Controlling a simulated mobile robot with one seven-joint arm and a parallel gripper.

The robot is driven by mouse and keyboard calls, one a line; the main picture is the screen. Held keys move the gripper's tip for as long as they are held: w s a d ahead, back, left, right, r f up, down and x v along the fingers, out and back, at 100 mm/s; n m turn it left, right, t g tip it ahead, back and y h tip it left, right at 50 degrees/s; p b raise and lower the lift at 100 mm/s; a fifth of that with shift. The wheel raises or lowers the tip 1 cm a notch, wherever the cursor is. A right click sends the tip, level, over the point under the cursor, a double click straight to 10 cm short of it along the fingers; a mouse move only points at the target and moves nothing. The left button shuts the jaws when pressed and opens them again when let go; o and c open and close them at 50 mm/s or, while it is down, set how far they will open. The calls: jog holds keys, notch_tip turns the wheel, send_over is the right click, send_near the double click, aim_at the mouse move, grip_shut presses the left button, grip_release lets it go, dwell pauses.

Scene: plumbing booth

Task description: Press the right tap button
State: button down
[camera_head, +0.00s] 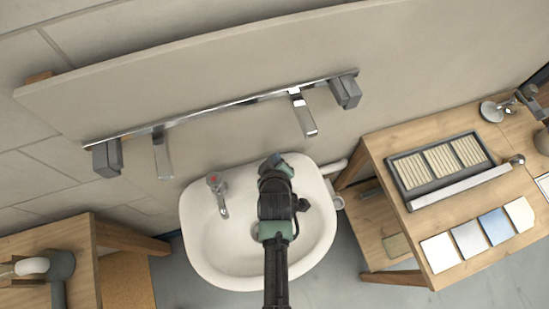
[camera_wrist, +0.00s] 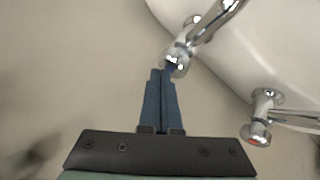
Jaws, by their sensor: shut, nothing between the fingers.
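My gripper (camera_head: 273,163) reaches over the white sink (camera_head: 200,252) to its back right rim, where my arm hides the right tap. In the wrist view my gripper (camera_wrist: 162,74) is shut, its two dark blue fingers together and empty. The right tap (camera_wrist: 200,32) is chrome there, and its button end (camera_wrist: 177,63) shows a bit of blue right at my fingertips. I cannot tell whether they touch. The left tap (camera_head: 218,192), chrome with a red mark on top, stands on the back left of the rim; it also shows in the wrist view (camera_wrist: 259,120).
A metal rail (camera_head: 215,112) with grey blocks and two chrome arms runs along the wall above the sink. A wooden table (camera_head: 385,150) with a tray and sample tiles (camera_head: 470,238) stands right. Another wooden table (camera_head: 75,235) stands left.

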jog(key=shift+f+b, duration=0.3)
jog(key=shift+f, duration=0.2)
dwell(0.5)
jog(key=shift+r+p, duration=1.05)
jog(key=shift+r, duration=0.1)
jog(key=shift+r, duration=0.1)
notch_tip(320, 180, up, 5)
jog(key=p, duration=0.4)
jog(key=shift+p, duration=0.4)
